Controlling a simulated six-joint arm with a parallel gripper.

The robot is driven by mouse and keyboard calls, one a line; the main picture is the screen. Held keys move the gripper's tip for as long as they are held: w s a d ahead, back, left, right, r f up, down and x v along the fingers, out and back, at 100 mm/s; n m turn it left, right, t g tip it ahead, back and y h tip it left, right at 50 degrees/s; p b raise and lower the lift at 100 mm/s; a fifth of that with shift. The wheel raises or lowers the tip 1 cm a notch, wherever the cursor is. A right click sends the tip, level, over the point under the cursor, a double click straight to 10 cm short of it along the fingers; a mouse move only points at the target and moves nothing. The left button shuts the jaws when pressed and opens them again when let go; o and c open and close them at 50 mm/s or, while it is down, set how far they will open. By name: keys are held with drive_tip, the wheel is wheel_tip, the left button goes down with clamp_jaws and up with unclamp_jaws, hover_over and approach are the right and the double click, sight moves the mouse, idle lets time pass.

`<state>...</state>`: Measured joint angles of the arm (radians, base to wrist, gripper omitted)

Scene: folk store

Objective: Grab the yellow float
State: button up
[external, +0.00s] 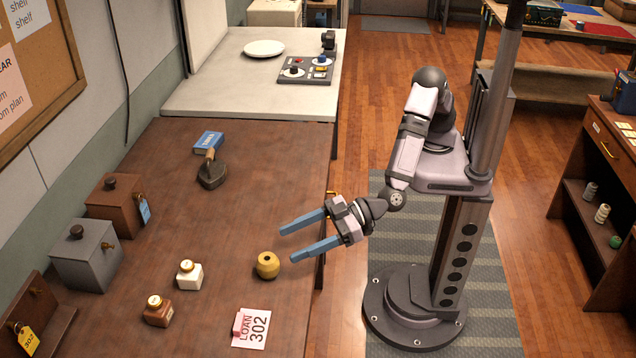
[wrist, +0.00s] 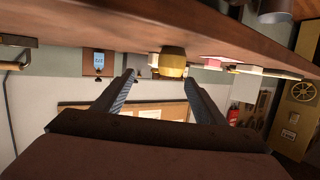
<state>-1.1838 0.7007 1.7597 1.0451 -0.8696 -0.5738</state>
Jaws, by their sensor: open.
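The yellow float (external: 268,265) is a small rounded piece with a dark hole in its top. It sits on the brown wooden table near its right edge in the external view. My gripper (external: 287,244) is open and empty, its two blue fingers pointing left over the table edge. The float is just left of and below the fingertips, apart from them. In the wrist view, which appears upside down, the float (wrist: 172,62) shows beyond and between the open fingers (wrist: 160,80).
Grey (external: 87,254) and brown (external: 118,206) boxes stand at the left. A dark iron-like tool (external: 212,173) and blue box (external: 208,142) are farther back.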

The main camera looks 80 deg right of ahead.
sight(268, 266)
drive_tip(key=s+a, duration=0.1)
drive_tip(key=s+f+t, duration=0.1)
drive_tip(key=shift+s+a, duration=0.35)
drive_tip(key=shift+w+a, duration=0.15)
drive_tip(key=shift+w, duration=0.45)
drive_tip(key=shift+f+p+x, duration=0.15)
drive_tip(key=shift+p+x, duration=0.15)
drive_tip(key=shift+x, duration=1.25)
drive_tip(key=shift+f+p+x, duration=0.15)
drive_tip(key=shift+p+x, duration=0.15)
drive_tip(key=shift+x, duration=1.25)
drive_tip(key=c, duration=1.1)
